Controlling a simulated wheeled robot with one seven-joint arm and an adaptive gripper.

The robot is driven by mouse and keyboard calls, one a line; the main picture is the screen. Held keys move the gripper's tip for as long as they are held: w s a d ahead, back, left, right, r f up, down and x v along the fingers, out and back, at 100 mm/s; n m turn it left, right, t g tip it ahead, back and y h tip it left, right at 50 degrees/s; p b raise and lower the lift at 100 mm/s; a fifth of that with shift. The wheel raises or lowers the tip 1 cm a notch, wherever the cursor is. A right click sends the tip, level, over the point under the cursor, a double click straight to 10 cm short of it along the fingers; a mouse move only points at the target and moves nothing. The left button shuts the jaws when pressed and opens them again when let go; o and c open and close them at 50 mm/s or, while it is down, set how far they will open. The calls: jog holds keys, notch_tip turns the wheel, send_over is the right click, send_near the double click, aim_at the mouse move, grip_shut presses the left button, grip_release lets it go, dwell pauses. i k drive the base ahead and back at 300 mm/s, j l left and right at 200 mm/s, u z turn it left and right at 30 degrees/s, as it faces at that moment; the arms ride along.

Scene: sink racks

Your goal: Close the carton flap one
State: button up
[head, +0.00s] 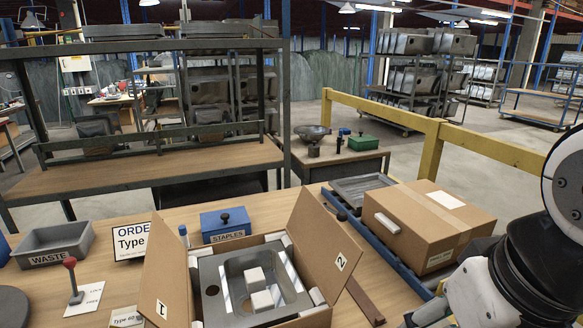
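An open carton (318,318) stands on the wooden table at the bottom middle. Its left flap, marked 1 (163,277), stands up and leans outward to the left. Its right flap, marked 2 (320,232), also stands up and leans to the right. A grey sink (212,290) lies inside the carton, with white blocks (262,300) in its basin. The carton's front side is cut off by the picture's lower edge. My arm shows at the bottom right, to the right of the carton. My gripper's fingers do not show.
A closed carton (420,215) sits on a blue-edged conveyor at the right. A blue staples box (226,224), order sign (132,240), waste bin (55,244) and red-knobbed lever (72,278) stand behind and left of the open carton. A brown bar (365,301) lies right of it.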

aim_at(162, 301)
jog(key=j, duration=0.7)
jog(key=k+j, duration=0.15)
jog(key=j, duration=1.2)
jog(key=k+u, duration=0.05)
